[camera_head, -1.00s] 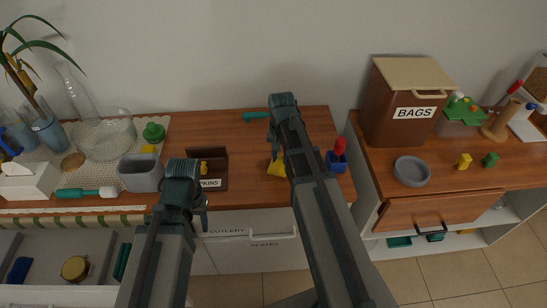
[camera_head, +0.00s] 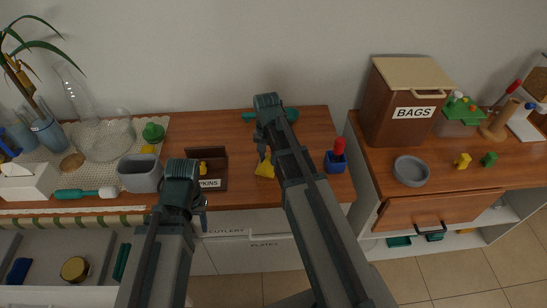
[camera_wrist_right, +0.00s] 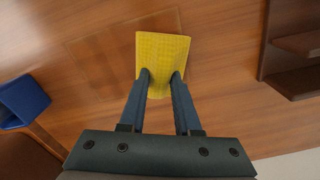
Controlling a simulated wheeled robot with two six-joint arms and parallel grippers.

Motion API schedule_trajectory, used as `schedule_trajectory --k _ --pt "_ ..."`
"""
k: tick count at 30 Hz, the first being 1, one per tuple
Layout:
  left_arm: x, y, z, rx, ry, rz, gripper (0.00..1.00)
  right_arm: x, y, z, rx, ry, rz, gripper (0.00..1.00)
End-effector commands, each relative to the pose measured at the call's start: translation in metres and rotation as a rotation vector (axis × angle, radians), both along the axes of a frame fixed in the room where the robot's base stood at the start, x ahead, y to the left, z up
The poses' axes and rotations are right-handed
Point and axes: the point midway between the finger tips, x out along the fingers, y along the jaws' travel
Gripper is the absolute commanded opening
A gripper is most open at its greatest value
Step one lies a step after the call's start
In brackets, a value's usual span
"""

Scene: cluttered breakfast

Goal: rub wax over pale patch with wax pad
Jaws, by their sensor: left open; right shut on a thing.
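My right gripper (camera_wrist_right: 160,80) is shut on a yellow wax pad (camera_wrist_right: 163,52), which lies flat on or just over the wooden counter top. The pad also shows in the head view (camera_head: 265,171), below my right gripper (camera_head: 264,153). In the head view I cannot make the patch out clearly. My left gripper (camera_head: 204,214) is open and empty in front of the counter; its fingers are partly hidden.
A green object (camera_head: 285,114) lies behind my right arm. A grey bin (camera_head: 140,174) is further left. Some bare wood surrounds the pad.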

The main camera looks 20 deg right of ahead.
Motion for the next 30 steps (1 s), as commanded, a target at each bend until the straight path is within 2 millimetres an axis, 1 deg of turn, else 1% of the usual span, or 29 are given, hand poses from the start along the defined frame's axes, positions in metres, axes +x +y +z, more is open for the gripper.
schedule_trajectory --k 4,8,18,21,30 --pt "0.000 0.000 0.000 0.000 0.000 0.000 0.50 0.000 0.000 0.000 -0.001 0.001 -0.001 0.00" --pt "0.000 0.000 0.000 0.000 0.000 0.000 0.50 0.002 0.005 0.000 -0.001 0.000 -0.001 0.00" --pt "0.000 0.000 -0.002 0.000 0.000 0.000 0.50 0.010 0.032 -0.002 0.000 0.000 0.001 0.00" --pt "0.000 0.000 -0.002 0.000 0.000 0.000 0.50 0.011 0.037 -0.002 0.000 0.000 0.000 0.00" --pt "0.000 0.000 -0.002 0.000 0.000 0.000 0.50 0.011 0.038 -0.001 0.002 -0.001 0.000 0.00"
